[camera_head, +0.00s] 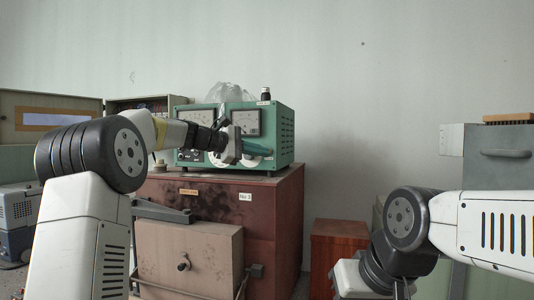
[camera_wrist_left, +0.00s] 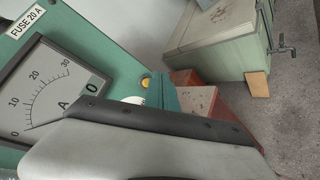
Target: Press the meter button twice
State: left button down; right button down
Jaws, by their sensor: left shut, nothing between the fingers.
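The meter is a green box (camera_head: 284,128) with two dials on its front, standing on a dark red cabinet. In the left wrist view its green panel (camera_wrist_left: 93,24) fills the left, with a large ammeter dial (camera_wrist_left: 40,90) and a "FUSE 20 A" label. A small yellow button (camera_wrist_left: 145,82) shows beside the teal fingertips. My left gripper (camera_head: 262,150) is shut and empty, in front of the meter's lower right front. Its teal tips also show in the left wrist view (camera_wrist_left: 163,93). I cannot tell whether they touch the button. My right gripper is out of the picture.
The dark red cabinet (camera_head: 285,205) carries the meter. A clear plastic bag (camera_head: 230,92) and a black-capped knob (camera_head: 265,94) are on top of the meter. An open grey box (camera_head: 50,105) stands left; a reddish box (camera_head: 338,245) stands on the right.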

pick_arm(q)
jog(key=shift+s+a, duration=0.25)
jog(key=shift+s, duration=0.55)
jog(key=shift+s+a, duration=0.25)
jog(key=shift+s, duration=0.55)
jog(key=shift+s+a, duration=0.25)
jog(key=shift+s, duration=0.55)
jog(key=s+a+f+m+y, duration=0.3)
jog(key=s+f, duration=0.5)
jog(key=s, duration=0.3)
jog(key=s+a+f+m+y, duration=0.4)
jog(key=s+f, duration=0.4)
jog(key=s, duration=0.3)
jog(key=s+a+f+m+g+y, duration=0.1)
jog(key=s+a+f+m+y, duration=0.3)
jog(key=s+f, duration=0.5)
jog(key=s+a+m, duration=0.1)
jog(key=s, duration=0.2)
jog(key=shift+a+m, duration=0.3)
jog(key=shift+a, duration=0.05)
